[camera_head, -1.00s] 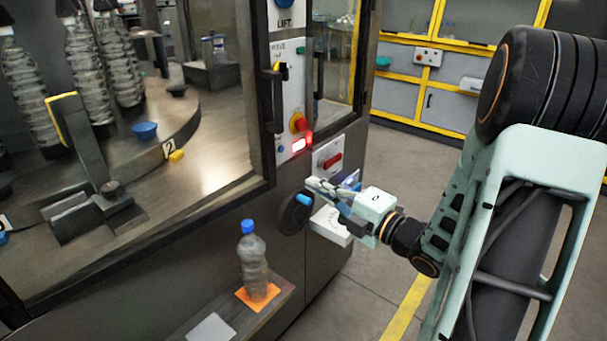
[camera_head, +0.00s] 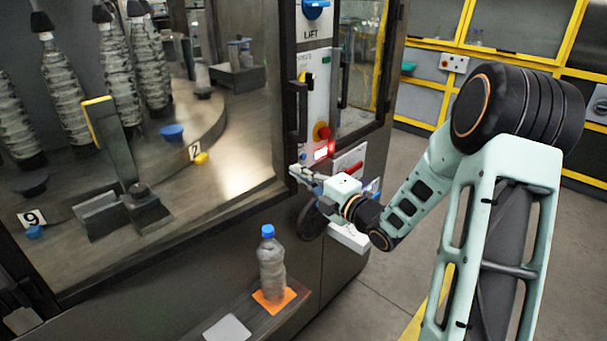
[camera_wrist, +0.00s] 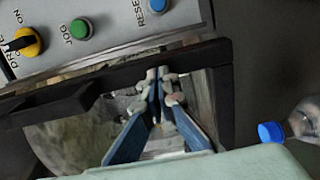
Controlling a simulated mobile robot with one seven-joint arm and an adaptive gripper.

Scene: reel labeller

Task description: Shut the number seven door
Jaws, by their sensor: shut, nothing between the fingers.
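A large glazed machine door with a dark frame (camera_head: 281,120) fills the left of the head view. A black handle (camera_head: 302,108) stands at its right edge. I see no number seven on it, and I cannot tell whether it is fully shut. My gripper (camera_head: 298,173) is shut and empty at the lower right corner of this frame. In the wrist view my fingertips (camera_wrist: 162,78) lie together over the black frame bar (camera_wrist: 110,72), with the handle (camera_wrist: 45,108) at left. I cannot tell whether they touch the frame.
A control panel (camera_head: 316,90) with a red-lit button is beside the door. A bottle with a blue cap (camera_head: 271,265) stands on an orange pad on a low shelf (camera_head: 255,322), below my gripper; it also shows in the wrist view (camera_wrist: 302,120).

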